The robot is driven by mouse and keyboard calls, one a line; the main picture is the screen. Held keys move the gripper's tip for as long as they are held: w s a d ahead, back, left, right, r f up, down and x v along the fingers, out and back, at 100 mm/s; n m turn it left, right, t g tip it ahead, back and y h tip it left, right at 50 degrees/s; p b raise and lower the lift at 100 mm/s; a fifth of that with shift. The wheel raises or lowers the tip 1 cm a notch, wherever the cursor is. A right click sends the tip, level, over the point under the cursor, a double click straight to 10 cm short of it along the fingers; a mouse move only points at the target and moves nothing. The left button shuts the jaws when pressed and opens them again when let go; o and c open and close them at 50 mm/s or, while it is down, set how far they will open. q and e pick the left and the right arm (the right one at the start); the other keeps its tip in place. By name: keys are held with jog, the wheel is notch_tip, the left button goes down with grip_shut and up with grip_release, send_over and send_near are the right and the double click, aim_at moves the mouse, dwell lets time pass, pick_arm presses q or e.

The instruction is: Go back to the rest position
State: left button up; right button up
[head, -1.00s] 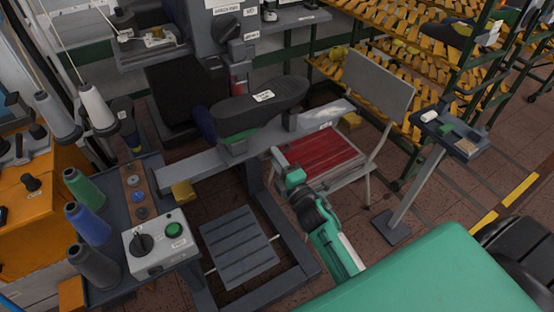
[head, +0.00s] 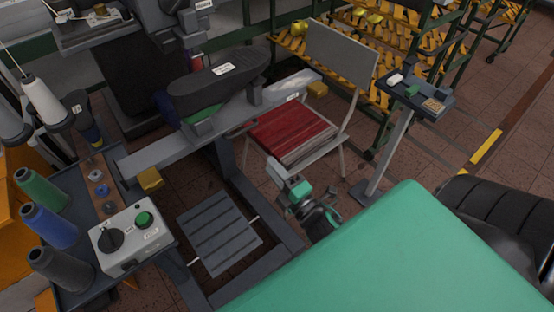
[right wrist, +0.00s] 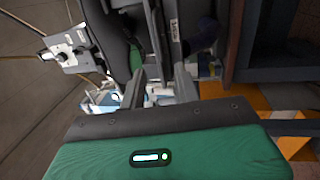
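My right gripper (head: 274,171) is at the middle of the head view, in front of the chair with the red seat (head: 293,134) and beyond the green panel of my body. In the right wrist view, its two fingers (right wrist: 160,85) stand apart with no object clearly held between them. My left gripper is not in view. A dark shoe-shaped form (head: 218,84) with a white label lies on the grey machine arm (head: 190,143), to the upper left of my right gripper and apart from it.
A control box (head: 126,236) with a green button and several thread spools (head: 50,226) stand at the left. A grey foot plate (head: 219,232) is on the floor. A small tray stand (head: 383,165) and racks are at the right and back. Brick floor is open at the far right.

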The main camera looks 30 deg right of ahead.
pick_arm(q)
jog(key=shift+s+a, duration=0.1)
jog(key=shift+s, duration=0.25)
pick_arm(e)
jog(key=shift+s, duration=0.45)
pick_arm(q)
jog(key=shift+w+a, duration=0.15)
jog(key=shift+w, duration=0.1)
